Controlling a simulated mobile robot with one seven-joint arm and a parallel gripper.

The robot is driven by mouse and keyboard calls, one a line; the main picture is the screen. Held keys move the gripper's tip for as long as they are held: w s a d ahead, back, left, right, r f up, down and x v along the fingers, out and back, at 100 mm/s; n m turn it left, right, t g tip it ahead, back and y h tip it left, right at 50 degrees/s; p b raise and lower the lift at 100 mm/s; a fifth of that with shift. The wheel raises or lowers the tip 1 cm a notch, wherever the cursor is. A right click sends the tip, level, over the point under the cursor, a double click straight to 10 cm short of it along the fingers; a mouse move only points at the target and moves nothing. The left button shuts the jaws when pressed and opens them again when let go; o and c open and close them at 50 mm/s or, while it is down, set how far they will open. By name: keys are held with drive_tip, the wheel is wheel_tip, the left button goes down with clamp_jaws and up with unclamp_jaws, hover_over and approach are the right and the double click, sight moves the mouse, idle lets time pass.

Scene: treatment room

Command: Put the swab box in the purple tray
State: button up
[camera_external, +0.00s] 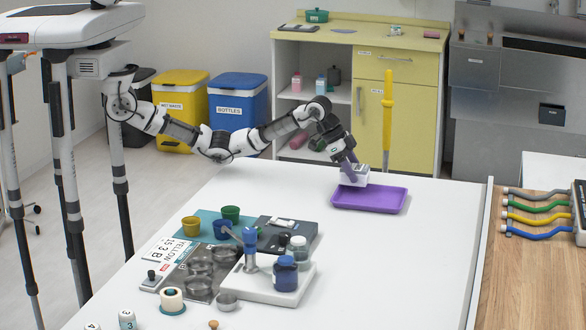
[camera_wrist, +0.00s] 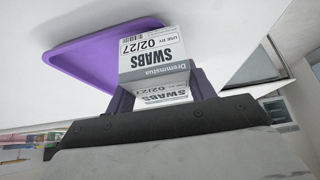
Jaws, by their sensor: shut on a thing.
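The swab box (camera_external: 355,176) is a small white and grey carton. In the wrist view the box (camera_wrist: 155,62) shows the print "SWABS" and "02/27". My gripper (camera_external: 354,168) is shut on it, with a finger on each side; the gripper also shows in the wrist view (camera_wrist: 163,95). The purple tray (camera_external: 385,202) is a shallow rectangle on the white table. It also shows in the wrist view (camera_wrist: 80,50), behind and to the left of the box. The box is at the tray's back left edge in the external view; I cannot tell whether it touches the tray.
The tray looks empty. Cups, metal bowls, jars and a dark blue bottle (camera_external: 285,274) stand at the table's front left. The white table (camera_external: 410,270) is clear around the tray. A wooden surface with coloured hoses (camera_external: 538,207) lies to the right.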

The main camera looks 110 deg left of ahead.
drive_tip(key=shift+f, duration=0.35)
drive_tip(key=o, duration=1.1)
drive_tip(key=shift+c, duration=0.2)
drive_tip(key=shift+r, duration=0.1)
drive_tip(key=shift+r, duration=0.4)
drive_tip(key=b+v, duration=0.2)
drive_tip(key=v, duration=0.9)
drive_tip(key=shift+s+r, duration=0.25)
drive_tip(key=shift+r, duration=0.1)
